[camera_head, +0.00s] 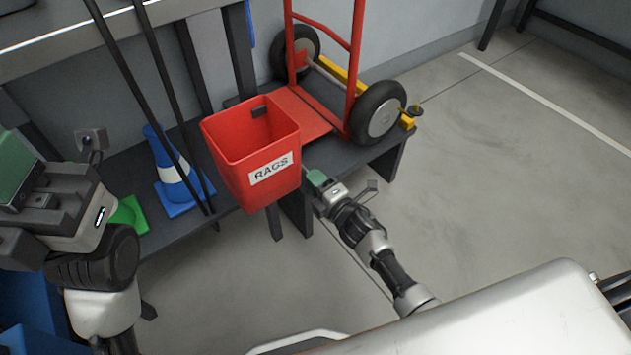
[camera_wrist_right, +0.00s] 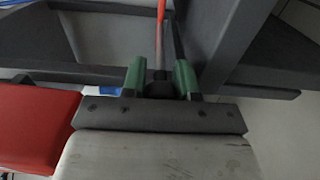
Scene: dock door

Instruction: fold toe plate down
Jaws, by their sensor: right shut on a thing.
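The red hand truck (camera_head: 353,60) stands on a low dark platform in the head view. Its red toe plate (camera_head: 308,118) lies low between the wheels, partly hidden by the red rag bin. My right gripper (camera_head: 312,178) is at the platform's front edge, just right of the bin. The exact contact is hidden in the head view. My left gripper (camera_head: 20,175) is at the left edge, cut off by the frame.
The red bin (camera_head: 225,158) labelled RAGS stands beside my right gripper; its side also shows in the wrist view (camera_wrist_right: 40,128). A blue and white cone (camera_head: 172,178) and dark poles (camera_head: 140,100) are left of it. The dark platform (camera_head: 385,155) ends right of the truck. Floor to the right is clear.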

